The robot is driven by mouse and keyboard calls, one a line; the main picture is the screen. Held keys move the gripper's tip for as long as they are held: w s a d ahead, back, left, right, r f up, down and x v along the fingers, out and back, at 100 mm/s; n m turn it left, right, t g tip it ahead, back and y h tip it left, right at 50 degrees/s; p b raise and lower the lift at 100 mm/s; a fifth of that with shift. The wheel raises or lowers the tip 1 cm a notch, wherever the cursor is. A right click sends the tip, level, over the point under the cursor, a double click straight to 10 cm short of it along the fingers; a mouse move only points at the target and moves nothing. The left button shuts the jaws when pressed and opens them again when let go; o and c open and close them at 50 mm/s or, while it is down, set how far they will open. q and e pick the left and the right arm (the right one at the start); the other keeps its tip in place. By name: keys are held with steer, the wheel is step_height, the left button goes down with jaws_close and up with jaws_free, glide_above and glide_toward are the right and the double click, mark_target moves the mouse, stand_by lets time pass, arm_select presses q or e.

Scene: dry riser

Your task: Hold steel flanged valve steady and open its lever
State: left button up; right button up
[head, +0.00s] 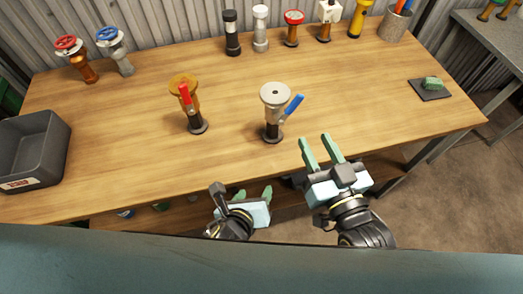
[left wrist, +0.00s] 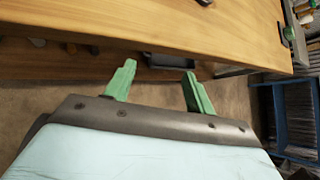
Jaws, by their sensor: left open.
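The steel flanged valve (head: 275,97) stands upright on the wooden table, right of the middle in the head view. Its blue lever (head: 294,105) sticks out up and to the right from the body. My left gripper (head: 254,193) is open and empty in front of the table's near edge, below and left of the steel valve. Its two green fingers also show spread apart in the left wrist view (left wrist: 158,78), with nothing between them. My right gripper (head: 316,141) is open and empty near the table's front edge, right of and nearer than the valve.
A brass valve (head: 183,82) with a red lever stands left of the steel one. A grey bin (head: 62,134) sits at the left edge. Several valves, fittings, a yellow torch (head: 360,21) and a pen cup (head: 396,24) line the back. A green block (head: 433,83) lies right.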

mark_target(272, 124)
arm_select(q)
steer(key=w+d+r+m+t, duration=0.25)
steer(key=w+r+m, duration=0.2)
steer(key=r, duration=0.75)
steer(key=shift+t+y, duration=0.3)
steer(key=shift+t, duration=0.05)
steer(key=x, duration=1.4)
steer(key=shift+a, duration=0.35)
steer(key=shift+w+r, duration=0.1)
jaws_close()
arm_select(e)
steer(key=shift+o, duration=0.4)
steer(key=w+m, duration=0.1)
steer(key=w+r+m, duration=0.1)
steer(key=m, duration=0.1)
steer(key=shift+r+m, duration=0.2)
steer(key=shift+m, duration=0.1)
arm_select(q)
steer(key=shift+r, duration=0.1)
arm_select(e)
steer(key=shift+m, duration=0.5)
steer(key=x, duration=1.2)
steer(key=shift+w+r, duration=0.15)
steer(key=shift+w, duration=0.05)
